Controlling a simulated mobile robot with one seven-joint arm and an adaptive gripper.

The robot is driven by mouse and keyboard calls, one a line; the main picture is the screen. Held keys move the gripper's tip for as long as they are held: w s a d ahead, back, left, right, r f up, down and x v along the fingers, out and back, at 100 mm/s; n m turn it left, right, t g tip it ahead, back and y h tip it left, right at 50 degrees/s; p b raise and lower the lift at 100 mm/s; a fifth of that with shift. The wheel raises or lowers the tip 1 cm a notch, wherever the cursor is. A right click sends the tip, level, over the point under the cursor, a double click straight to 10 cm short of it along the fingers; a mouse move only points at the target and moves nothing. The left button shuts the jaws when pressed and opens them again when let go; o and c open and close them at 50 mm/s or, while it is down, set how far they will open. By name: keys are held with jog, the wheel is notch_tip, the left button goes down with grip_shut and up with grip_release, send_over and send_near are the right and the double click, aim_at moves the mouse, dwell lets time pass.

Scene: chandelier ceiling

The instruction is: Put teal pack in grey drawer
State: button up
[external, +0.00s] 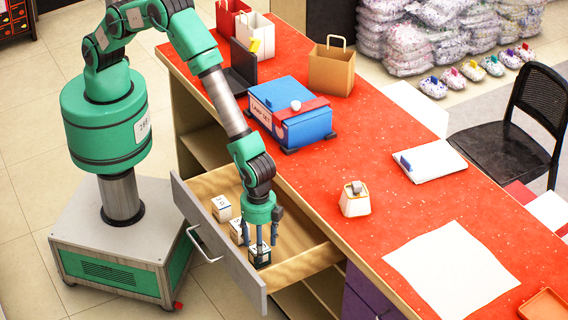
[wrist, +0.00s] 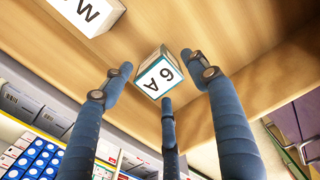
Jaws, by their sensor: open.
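The grey drawer (external: 215,248) is pulled out from the counter, with a wooden inside and a bar handle on its grey front. The teal pack (external: 261,259), a small box with teal edges and a white label, is inside the drawer near its right front corner. In the wrist view the pack (wrist: 156,76) shows the marks "6A" on its label. My gripper (external: 261,242) is over the drawer, pointing down just above the pack. In the wrist view its three fingers (wrist: 158,82) are spread apart around the pack, with visible gaps beside it.
Two white lettered boxes (external: 222,208) (external: 237,231) stand in the drawer left of the pack. Drawer walls are close to my fingers. On the red counter (external: 375,190) are a blue box (external: 300,118), a paper bag (external: 331,70) and a white weight-like object (external: 354,202).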

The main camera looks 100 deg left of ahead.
notch_tip(320, 180, up, 10)
jog(key=p, duration=0.2)
jog(key=shift+f, duration=0.25)
jog(key=shift+r, duration=0.1)
dwell(0.4)
